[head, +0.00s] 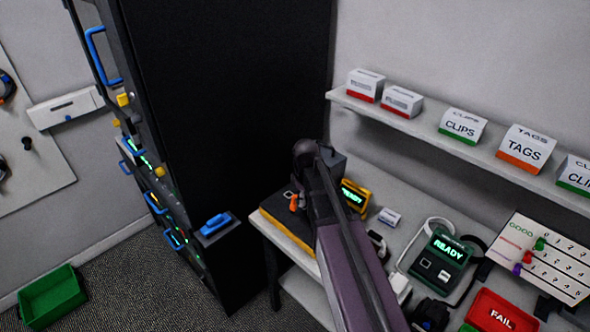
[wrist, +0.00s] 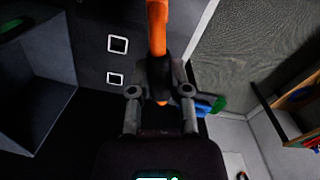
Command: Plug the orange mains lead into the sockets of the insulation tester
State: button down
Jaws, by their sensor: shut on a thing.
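My gripper (wrist: 160,92) is shut on the orange mains lead (wrist: 157,28), with one finger on each side of it. In the wrist view the lead runs up out of the top of the picture, and its lower tip shows between the fingers. Two pale-rimmed square sockets (wrist: 117,44) (wrist: 114,78) sit on a dark panel left of the lead, apart from it. In the head view a bit of the orange lead (head: 294,202) shows beside my arm, over a black-topped unit with a yellow edge (head: 275,222). A yellow device reading READY (head: 354,194) stands behind; which one is the tester is unclear.
A tall black cabinet (head: 230,90) stands left of the bench. A green READY device (head: 440,262), a red FAIL tray (head: 500,312) and a number board (head: 545,258) are at right. A shelf (head: 480,153) with label boxes runs above. A green bin (head: 52,297) is on the floor.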

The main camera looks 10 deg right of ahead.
jog(key=w+r+m+p, duration=0.3)
jog(key=w+m, duration=0.1)
jog(key=w, duration=0.7)
jog(key=shift+a, duration=0.2)
jog(key=shift+f+b, duration=2.55)
jog(key=shift+b, duration=0.05)
jog(key=shift+f, duration=0.15)
jog(key=shift+f+b, duration=0.9)
jog(key=shift+b, duration=0.1)
dwell(1.1)
jog(key=shift+s, duration=0.1)
jog(key=c, duration=0.5)
grip_release()
